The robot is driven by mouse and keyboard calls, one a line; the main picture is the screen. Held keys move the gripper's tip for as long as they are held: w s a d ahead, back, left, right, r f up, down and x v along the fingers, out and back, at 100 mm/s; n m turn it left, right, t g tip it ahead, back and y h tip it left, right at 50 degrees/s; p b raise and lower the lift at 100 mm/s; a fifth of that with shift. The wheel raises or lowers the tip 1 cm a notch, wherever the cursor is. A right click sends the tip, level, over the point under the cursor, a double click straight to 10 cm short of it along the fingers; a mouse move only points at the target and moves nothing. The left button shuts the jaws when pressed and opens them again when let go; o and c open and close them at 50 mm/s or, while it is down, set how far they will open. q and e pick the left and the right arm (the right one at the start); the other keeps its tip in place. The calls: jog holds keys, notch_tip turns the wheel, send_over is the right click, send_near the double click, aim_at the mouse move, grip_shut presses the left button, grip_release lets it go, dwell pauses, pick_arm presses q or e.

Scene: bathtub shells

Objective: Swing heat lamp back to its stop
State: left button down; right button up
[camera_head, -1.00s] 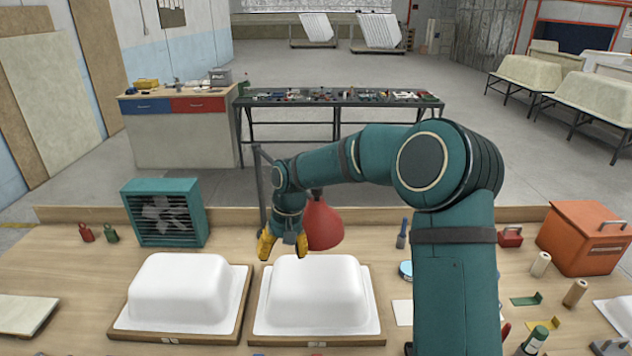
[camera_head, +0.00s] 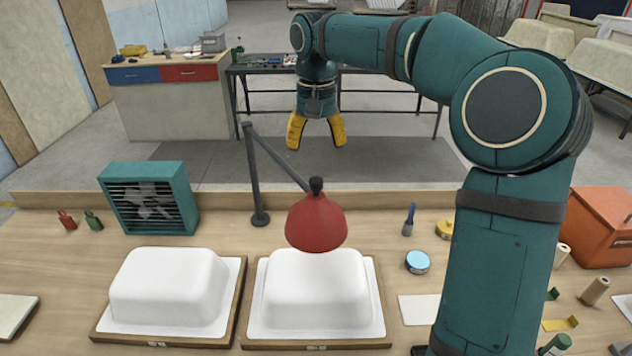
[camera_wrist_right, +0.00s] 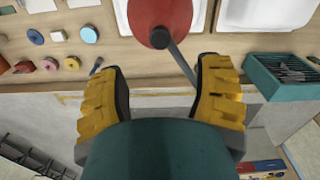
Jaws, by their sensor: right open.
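The heat lamp has a red shade (camera_head: 316,222) on a dark swing arm (camera_head: 282,165) that runs from an upright post (camera_head: 253,175) at the back of the bench. The shade hangs over the back part of the right white tub shell (camera_head: 312,290). My right gripper (camera_head: 316,140) is open and empty, raised above and behind the lamp, apart from it. In the right wrist view, the open fingers (camera_wrist_right: 160,100) show the red shade (camera_wrist_right: 160,18) beyond them, with the lamp arm (camera_wrist_right: 182,62) between the fingertips in the picture. My left gripper is not in view.
A second white tub shell (camera_head: 170,285) sits on the left. A teal fan heater (camera_head: 148,198) stands behind it. A blue-lidded tin (camera_head: 418,262), a brush (camera_head: 409,220) and an orange toolbox (camera_head: 600,225) are to the right.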

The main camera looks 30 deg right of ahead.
aim_at(316, 179)
notch_tip(316, 179, down, 10)
jog(key=shift+w+d+f+b, duration=0.1)
jog(key=shift+f+b, duration=0.1)
jog(key=shift+b, duration=0.15)
grip_shut()
